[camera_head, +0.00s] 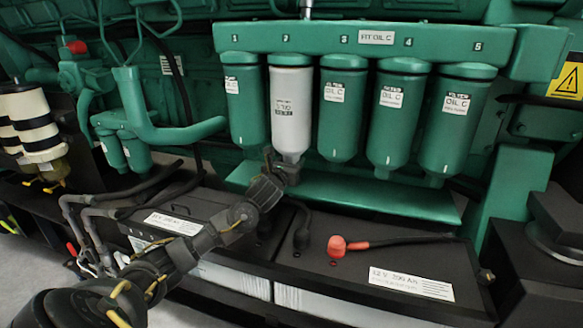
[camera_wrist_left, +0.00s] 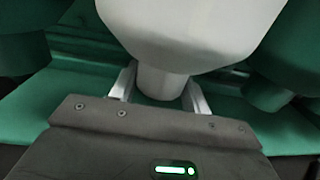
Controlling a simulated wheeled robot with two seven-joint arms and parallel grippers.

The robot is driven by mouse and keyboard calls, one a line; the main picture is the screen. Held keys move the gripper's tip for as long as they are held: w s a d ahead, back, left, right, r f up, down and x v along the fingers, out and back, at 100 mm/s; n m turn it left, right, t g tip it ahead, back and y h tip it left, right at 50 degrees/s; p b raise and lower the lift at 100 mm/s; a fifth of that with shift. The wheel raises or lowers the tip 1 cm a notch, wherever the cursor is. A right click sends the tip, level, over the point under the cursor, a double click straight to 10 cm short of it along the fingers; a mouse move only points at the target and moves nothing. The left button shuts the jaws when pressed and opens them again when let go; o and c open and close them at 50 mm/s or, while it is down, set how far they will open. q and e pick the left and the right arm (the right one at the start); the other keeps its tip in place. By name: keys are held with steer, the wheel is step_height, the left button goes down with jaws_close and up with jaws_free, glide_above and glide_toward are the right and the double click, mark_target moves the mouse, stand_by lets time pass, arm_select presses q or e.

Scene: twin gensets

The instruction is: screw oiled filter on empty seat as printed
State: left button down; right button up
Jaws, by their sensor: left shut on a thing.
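A white filter (camera_head: 291,105) hangs upright under position 2 of the green header (camera_head: 300,38), between green filters at 1 and 3. Its top meets the header; I cannot tell how far its thread is turned in. Its printed label reads upside down. My left gripper (camera_head: 284,164) comes from below and is shut on the filter's narrow bottom end. In the left wrist view the two fingers (camera_wrist_left: 160,88) stand on either side of the white filter's lower neck (camera_wrist_left: 162,82). My right gripper is in neither view.
Green filters hang at position 1 (camera_head: 247,107), 3 (camera_head: 341,115), 4 (camera_head: 397,120) and 5 (camera_head: 456,125), close beside the white one. A green ledge (camera_head: 350,196) runs below. Black batteries (camera_head: 390,270) with a red-capped terminal (camera_head: 337,245) stand in front.

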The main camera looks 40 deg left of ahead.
arm_select(q)
steer(key=c, duration=0.6)
jaws_free()
steer(key=shift+r, duration=0.1)
